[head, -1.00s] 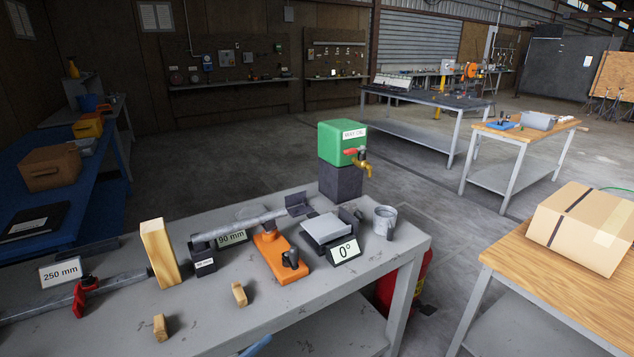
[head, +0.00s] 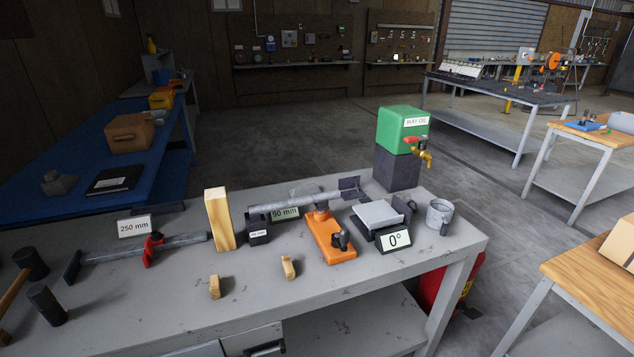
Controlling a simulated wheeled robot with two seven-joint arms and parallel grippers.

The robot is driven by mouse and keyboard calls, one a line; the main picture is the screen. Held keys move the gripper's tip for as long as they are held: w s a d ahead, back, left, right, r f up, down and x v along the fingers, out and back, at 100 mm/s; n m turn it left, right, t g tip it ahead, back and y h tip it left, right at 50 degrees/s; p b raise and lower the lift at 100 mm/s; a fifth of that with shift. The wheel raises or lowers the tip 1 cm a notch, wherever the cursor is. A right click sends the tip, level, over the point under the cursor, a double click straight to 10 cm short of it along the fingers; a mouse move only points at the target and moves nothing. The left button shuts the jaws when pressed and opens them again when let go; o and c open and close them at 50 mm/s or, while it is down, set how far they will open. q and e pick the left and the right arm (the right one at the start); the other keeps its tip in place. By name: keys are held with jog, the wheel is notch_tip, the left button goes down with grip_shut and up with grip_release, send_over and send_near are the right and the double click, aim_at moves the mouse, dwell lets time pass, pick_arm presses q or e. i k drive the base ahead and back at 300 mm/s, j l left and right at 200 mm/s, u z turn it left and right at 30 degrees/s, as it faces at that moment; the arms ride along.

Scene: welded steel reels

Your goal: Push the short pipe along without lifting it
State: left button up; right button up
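A grey metal pipe (head: 318,200) lies nearly level across the grey workbench (head: 185,305), above an orange stand (head: 328,238) and behind a 90 mm sign (head: 285,214). Its left end is near a small dark block (head: 258,231), and its right end is by a dark angled plate (head: 350,187). Whether this is the short pipe, and exactly what bears it, I cannot tell. Neither of my grippers shows in the head view.
A wooden block (head: 219,220) stands upright beside a red-handled bar clamp (head: 153,249) with a 250 mm sign (head: 134,226). Two small wood pieces (head: 214,287) (head: 288,267) lie in front. A 0° sign (head: 394,240), a metal mug (head: 439,216) and a green oil container (head: 403,130) are to the right.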

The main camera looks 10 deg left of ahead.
aim_at(273, 206)
jog(key=i+z, duration=0.3)
jog(key=i, duration=0.2)
jog(key=i+z, duration=0.3)
jog(key=i, duration=0.2)
